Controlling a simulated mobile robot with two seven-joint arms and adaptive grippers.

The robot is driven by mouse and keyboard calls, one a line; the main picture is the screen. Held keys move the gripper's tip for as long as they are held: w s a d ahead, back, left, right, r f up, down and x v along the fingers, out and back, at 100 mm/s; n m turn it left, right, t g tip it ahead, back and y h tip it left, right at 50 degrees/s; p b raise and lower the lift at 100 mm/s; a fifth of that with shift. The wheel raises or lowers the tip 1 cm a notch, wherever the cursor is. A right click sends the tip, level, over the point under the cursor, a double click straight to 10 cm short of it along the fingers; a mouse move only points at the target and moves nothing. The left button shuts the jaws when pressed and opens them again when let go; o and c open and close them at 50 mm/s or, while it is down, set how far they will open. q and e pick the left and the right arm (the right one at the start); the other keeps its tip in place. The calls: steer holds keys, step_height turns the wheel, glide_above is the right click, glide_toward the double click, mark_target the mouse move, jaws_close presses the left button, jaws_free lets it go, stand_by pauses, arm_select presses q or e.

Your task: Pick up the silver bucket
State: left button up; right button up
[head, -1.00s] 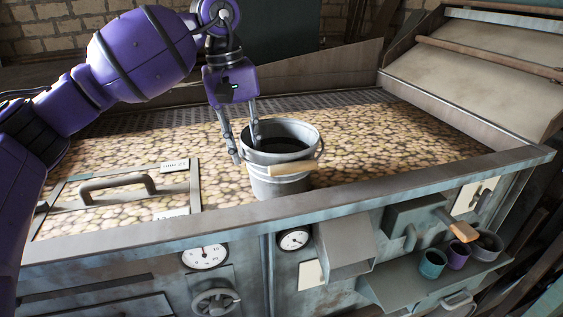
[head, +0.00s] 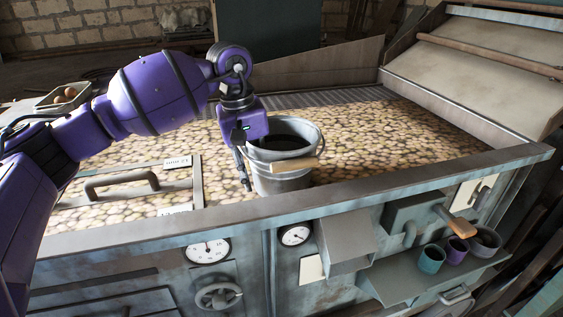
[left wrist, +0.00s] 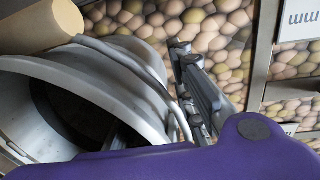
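The silver bucket (head: 283,180) stands upright on the pebble-patterned bed of the machine. Its wooden handle grip (head: 294,165) hangs over the front side, and its inside is dark. My left gripper (head: 250,172) is down at the bucket's left rim. One finger is outside the wall; the other is mostly hidden, seemingly inside the bucket. In the left wrist view the bucket's rim (left wrist: 105,85) fills the left, and the outer finger (left wrist: 195,85) stands beside the wall with a small gap. The gripper looks open around the rim. My right gripper is not in view.
A hatch with a bar handle (head: 122,184) lies left of the bucket. The machine's raised front edge (head: 370,190) runs before it. A shelf (head: 395,285) on the front holds several small cups. The bed right of the bucket is clear.

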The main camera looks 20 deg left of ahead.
arm_select(q)
jaws_close()
steer(key=shift+r, duration=0.1)
